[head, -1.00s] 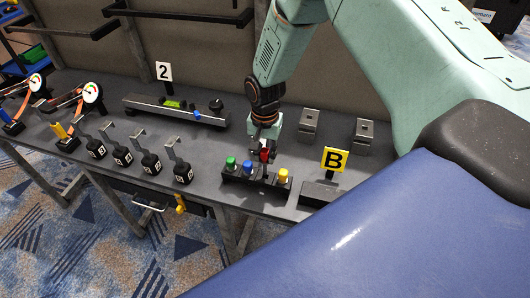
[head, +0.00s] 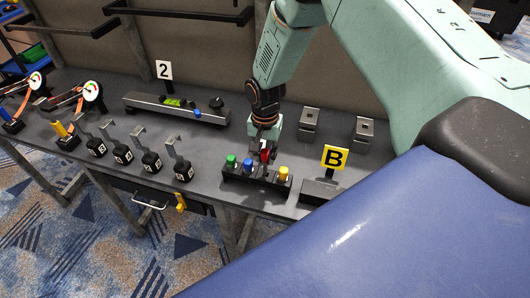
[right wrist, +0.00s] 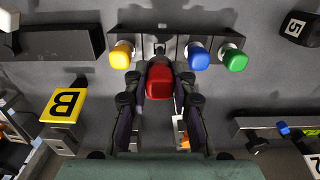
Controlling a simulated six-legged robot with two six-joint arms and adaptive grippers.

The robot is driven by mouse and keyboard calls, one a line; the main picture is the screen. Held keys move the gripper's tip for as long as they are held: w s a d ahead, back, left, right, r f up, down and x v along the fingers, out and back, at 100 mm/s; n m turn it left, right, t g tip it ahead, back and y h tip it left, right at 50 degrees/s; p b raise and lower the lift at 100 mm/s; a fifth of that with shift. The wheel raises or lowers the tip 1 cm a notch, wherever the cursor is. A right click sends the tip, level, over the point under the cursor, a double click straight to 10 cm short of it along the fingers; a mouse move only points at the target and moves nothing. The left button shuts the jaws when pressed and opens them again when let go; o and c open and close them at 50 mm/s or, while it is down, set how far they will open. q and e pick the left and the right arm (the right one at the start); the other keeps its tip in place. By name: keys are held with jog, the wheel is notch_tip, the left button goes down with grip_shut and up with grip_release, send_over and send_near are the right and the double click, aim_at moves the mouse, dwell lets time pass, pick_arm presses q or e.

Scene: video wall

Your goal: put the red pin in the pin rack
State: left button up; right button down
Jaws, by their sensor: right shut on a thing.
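The red pin (right wrist: 160,80) is between the fingers of my right gripper (right wrist: 160,92), which is shut on it. In the head view my right gripper (head: 265,158) is over the pin rack (head: 229,178), and the red pin (head: 266,155) shows partly between its fingers. The rack is a dark bar holding a green pin (head: 232,160), a blue pin (head: 248,165) and a yellow pin (head: 283,173). The red pin is at the gap between blue and yellow. Its lower end is hidden, so I cannot tell whether it is in the rack. My left gripper is not in view.
A yellow B sign (head: 335,158) stands right of the rack by a dark block. Two grey metal blocks (head: 309,125) are behind. Several black numbered weights with hooks (head: 152,162) stand to the left. A rail with a green level (head: 172,104) lies behind, near a 2 sign (head: 164,71).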

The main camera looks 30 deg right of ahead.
aim_at(265, 167)
jog(key=shift+f, duration=0.55)
dwell(0.4)
jog(key=shift+f+b, duration=0.6)
jog(key=shift+f, duration=0.1)
jog(key=shift+f, duration=0.3)
jog(key=shift+f+b, duration=1)
jog(key=shift+f, duration=0.4)
jog(key=shift+w, duration=0.1)
jog(key=c, duration=1)
grip_release()
jog(key=shift+c, duration=0.2)
